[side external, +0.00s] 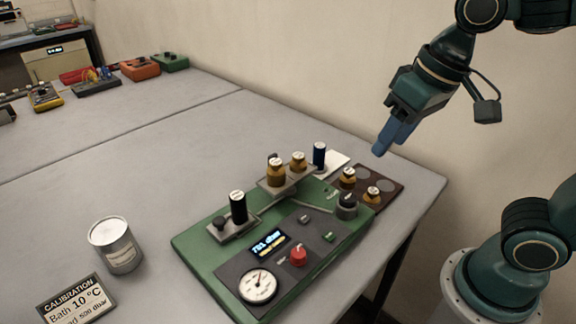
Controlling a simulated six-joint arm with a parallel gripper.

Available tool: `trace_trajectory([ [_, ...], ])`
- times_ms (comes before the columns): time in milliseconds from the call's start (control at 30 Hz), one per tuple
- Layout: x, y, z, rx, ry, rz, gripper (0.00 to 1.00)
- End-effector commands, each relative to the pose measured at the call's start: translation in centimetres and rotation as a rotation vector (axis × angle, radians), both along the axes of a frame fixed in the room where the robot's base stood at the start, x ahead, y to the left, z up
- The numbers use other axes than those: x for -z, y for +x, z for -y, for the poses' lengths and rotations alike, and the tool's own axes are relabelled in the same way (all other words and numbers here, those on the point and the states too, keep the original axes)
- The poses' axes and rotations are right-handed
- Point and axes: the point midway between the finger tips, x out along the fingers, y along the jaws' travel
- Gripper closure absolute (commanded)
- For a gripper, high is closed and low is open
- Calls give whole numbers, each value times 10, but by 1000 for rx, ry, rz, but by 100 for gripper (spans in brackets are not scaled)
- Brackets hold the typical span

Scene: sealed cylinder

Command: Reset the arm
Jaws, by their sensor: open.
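My gripper (393,138) is at the upper right, raised above the back right corner of the table. Its blue fingers point down and to the left. It is open, and I see nothing between the fingers, though they overlap from this side. It is apart from everything on the table. Below and left of it stands a green instrument panel (196,256) with a lit display (267,243), a round dial gauge (257,286) and a red knob (298,255). A black cylinder with a white top (238,207) stands upright on a grey holder at the panel's left.
Brass pieces (276,172) sit on a raised grey holder. A brown tray (394,193) holds brass pieces at right. A metal can (115,245) and a calibration sign (76,302) stand front left. The table's middle is clear.

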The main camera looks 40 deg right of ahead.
Motion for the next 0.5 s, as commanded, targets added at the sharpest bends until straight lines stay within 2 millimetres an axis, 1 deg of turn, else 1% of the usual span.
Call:
trace_trajectory([
  [33, -1, -7, 9, 0, -6, 27, 53],
  [200, 2, -29, 32, -24, -40, 104, 53],
  [333, 5, -42, 43, -38, -68, 149, 53],
  [500, 8, -51, 50, -50, -92, 180, 53],
])
